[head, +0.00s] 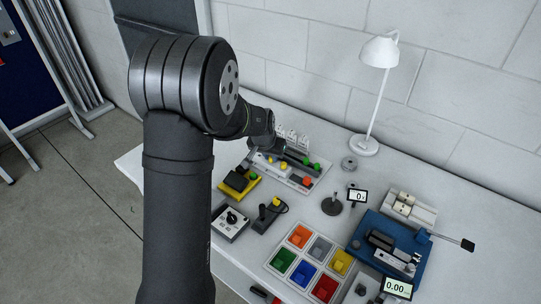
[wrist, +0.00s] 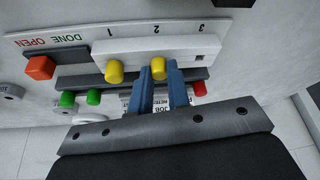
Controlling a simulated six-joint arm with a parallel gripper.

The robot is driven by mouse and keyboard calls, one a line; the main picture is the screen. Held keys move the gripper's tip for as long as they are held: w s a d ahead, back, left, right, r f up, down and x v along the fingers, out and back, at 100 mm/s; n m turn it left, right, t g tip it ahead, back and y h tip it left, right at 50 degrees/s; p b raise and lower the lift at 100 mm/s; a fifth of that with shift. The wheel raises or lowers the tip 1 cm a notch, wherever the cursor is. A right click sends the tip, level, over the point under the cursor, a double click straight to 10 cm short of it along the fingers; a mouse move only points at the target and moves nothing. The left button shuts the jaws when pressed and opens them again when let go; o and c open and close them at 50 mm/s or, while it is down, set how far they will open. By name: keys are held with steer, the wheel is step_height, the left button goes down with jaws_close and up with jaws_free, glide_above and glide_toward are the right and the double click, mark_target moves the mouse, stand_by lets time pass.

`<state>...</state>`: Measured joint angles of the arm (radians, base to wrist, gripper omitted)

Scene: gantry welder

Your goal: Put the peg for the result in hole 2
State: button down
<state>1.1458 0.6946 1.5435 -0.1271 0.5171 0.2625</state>
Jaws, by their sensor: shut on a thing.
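In the wrist view my gripper (wrist: 160,82) has its two blue fingers shut on a yellow peg (wrist: 158,68). This peg is at the white block (wrist: 140,48), in line with the number 2; how deep it sits in the hole cannot be told. Another yellow peg (wrist: 115,71) stands at number 1. The square hole at number 3 (wrist: 199,57) is empty. On the darker rail below are two green pegs (wrist: 67,98) and (wrist: 93,96), left of my fingers, and a red peg (wrist: 199,88) to their right. An orange peg (wrist: 40,68) sits by the DONE and OPEN labels.
In the head view my arm partly hides the peg board (head: 318,179). A yellow device (head: 238,183), a joystick box (head: 268,215), colored bins (head: 301,236) and a blue fixture (head: 372,228) stand nearby. A white lamp (head: 381,52) stands behind. Some table between is bare.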

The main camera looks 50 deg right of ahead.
steer(key=shift+f, duration=0.15)
steer(key=c, duration=1.3)
jaws_free()
steer(key=v, duration=1.7)
steer(key=shift+r, duration=0.25)
steer(key=x, duration=1.7)
steer(key=shift+f, duration=0.2)
steer(key=shift+r, duration=0.15)
